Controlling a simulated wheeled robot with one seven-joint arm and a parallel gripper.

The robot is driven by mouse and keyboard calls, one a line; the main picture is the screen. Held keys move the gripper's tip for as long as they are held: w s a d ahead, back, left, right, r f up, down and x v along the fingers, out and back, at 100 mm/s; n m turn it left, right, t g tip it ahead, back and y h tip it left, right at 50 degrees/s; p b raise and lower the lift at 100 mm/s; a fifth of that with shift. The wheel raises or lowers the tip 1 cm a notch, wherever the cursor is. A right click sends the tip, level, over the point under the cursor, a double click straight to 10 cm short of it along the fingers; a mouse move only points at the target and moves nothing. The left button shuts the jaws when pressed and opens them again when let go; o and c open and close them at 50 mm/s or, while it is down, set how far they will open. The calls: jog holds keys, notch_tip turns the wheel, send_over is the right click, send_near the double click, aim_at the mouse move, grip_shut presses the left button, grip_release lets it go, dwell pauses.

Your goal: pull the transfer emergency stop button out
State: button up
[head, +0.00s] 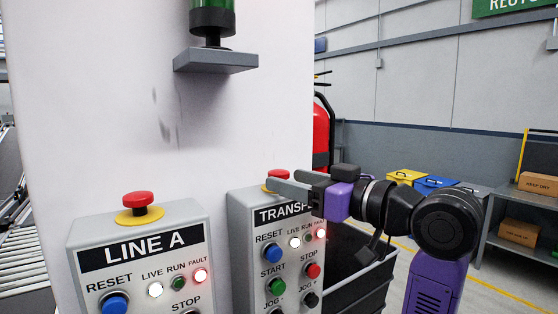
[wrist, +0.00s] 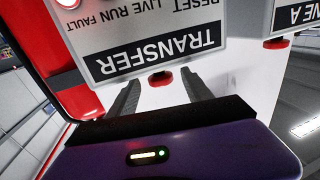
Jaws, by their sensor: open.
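The transfer emergency stop button (head: 277,174) is a red mushroom head on a yellow base, on top of the grey TRANSFER control box (head: 240,215). My gripper (head: 282,179) reaches in from the right at the button's height, with its near finger across the button's lower part. In the wrist view, which is upside down, the red button (wrist: 161,79) lies between the two dark fingertips (wrist: 161,76), with a gap on each side. The gripper is open. Whether a finger touches the button cannot be told.
The LINE A box (head: 140,240) stands to the left with its own red stop button (head: 138,198). A grey shelf with a green lamp (head: 215,60) juts from the white panel above. A fire extinguisher (head: 320,135) and a dark bin (head: 350,275) are behind.

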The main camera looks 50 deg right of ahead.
jog(key=shift+w+d+p, duration=0.1)
jog(key=shift+w+p, duration=0.2)
jog(key=shift+w, duration=1.6)
